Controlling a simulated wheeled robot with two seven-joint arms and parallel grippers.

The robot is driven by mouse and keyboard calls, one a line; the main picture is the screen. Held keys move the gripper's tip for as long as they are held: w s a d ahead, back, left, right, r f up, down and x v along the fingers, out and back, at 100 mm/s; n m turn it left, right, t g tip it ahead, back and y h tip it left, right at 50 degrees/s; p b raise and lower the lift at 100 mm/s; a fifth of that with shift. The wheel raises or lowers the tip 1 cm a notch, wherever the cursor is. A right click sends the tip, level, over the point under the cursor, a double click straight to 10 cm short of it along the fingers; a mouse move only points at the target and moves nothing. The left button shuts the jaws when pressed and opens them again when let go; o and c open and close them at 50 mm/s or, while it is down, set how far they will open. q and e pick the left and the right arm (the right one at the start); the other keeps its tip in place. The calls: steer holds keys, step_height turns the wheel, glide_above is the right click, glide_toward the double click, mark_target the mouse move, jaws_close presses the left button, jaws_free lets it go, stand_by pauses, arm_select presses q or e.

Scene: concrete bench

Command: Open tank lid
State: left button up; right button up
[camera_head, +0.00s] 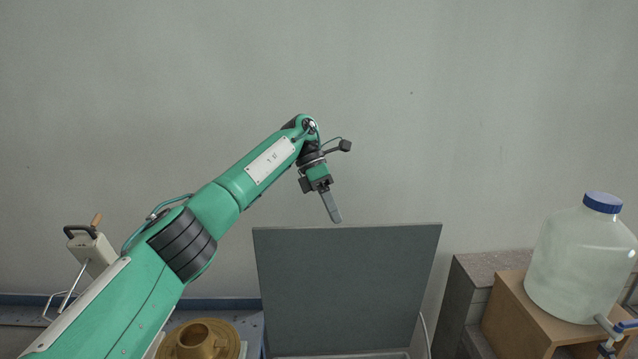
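The tank lid, a flat dark grey panel (347,290), stands raised and nearly upright in the lower middle of the head view. A thin pale strip of the tank's rim (400,355) shows below it at the bottom edge; the rest of the tank is out of frame. My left gripper (331,207) hangs at the end of the green arm, its fingertip just above the lid's top edge. It appears apart from the lid, with nothing seen in it. Only one grey finger shows clearly, so its opening is unclear. My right gripper is not in view.
A large clear jug with a blue cap (578,262) and a tap stands on a wooden box (520,318) at right, beside grey blocks (478,290). A brown round pot (200,342) and a pale handled device (90,250) are at left. Wall space above is clear.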

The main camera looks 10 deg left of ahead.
arm_select(q)
steer(key=p+v, duration=1)
steer(key=p, duration=0.5)
stand_by(0.4)
steer(key=shift+s, duration=0.1)
stand_by(0.3)
